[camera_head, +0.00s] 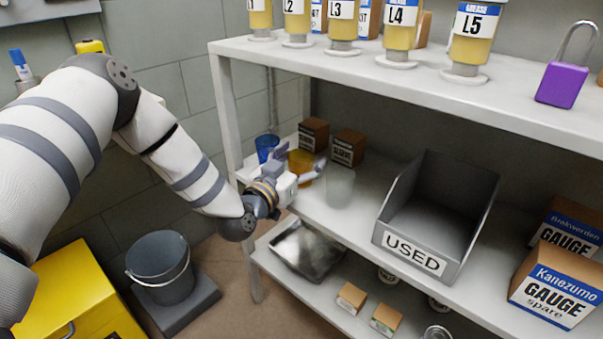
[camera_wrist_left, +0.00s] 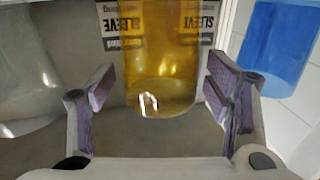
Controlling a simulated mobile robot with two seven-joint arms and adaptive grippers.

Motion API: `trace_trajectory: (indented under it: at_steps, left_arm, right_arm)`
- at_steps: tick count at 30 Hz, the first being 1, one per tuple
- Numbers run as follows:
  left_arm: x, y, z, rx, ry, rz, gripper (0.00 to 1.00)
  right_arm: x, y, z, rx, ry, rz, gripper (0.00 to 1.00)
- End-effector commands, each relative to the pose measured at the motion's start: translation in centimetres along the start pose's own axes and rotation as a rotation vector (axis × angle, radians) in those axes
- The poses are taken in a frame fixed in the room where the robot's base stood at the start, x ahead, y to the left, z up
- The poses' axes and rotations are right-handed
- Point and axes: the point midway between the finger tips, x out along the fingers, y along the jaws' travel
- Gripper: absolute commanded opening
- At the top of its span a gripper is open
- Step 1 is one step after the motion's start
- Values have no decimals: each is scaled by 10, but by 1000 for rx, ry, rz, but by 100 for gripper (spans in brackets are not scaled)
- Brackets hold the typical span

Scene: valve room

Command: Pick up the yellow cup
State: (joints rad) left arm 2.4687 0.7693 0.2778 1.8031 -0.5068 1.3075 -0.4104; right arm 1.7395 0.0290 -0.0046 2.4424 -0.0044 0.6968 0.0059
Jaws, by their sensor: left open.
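The yellow cup (camera_head: 301,163) is translucent amber and stands upright on the middle shelf, partly hidden by my left gripper in the head view. In the left wrist view the cup (camera_wrist_left: 163,65) is centred ahead of the fingers. My left gripper (camera_head: 294,168) reaches in from the left at shelf height and is open. In the wrist view its purple-padded fingers (camera_wrist_left: 163,90) are spread to either side of the cup's near part, with a gap visible on each side. My right gripper is not in view.
A blue cup (camera_head: 266,147) stands left of the yellow one and a clear cup (camera_head: 340,187) right of it. Two brown sleeve boxes (camera_head: 347,147) are behind. The grey USED bin (camera_head: 437,215) is further right. The upper shelf (camera_head: 420,85) overhangs, with a white post (camera_head: 228,120) at left.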

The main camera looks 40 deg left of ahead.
Motion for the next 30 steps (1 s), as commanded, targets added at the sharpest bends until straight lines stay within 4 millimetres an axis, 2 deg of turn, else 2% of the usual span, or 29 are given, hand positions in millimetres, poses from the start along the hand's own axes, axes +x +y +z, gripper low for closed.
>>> trace_trajectory:
  at_steps: [4, 9, 10, 19, 22, 26, 30]
  left_arm:
    - [0, 0, 0, 0, 0, 0, 70]
    - [-1, 0, 0, 0, 0, 0, 31]
    - [-1, 0, 0, 0, 0, 0, 27]
    - [-1, 0, -1, 0, 0, 0, 26]
    - [-1, 0, -8, 0, 2, 0, 26]
    - [0, 0, -33, -2, 6, 0, 26]
    - [-17, 22, -70, -4, 6, 5, 26]
  right_arm:
    - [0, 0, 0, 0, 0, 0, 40]
    - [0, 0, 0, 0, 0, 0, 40]
    - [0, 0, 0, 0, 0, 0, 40]
    - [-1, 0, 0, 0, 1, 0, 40]
    - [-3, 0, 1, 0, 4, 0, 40]
    - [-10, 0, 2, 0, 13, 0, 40]
    - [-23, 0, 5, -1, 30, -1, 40]
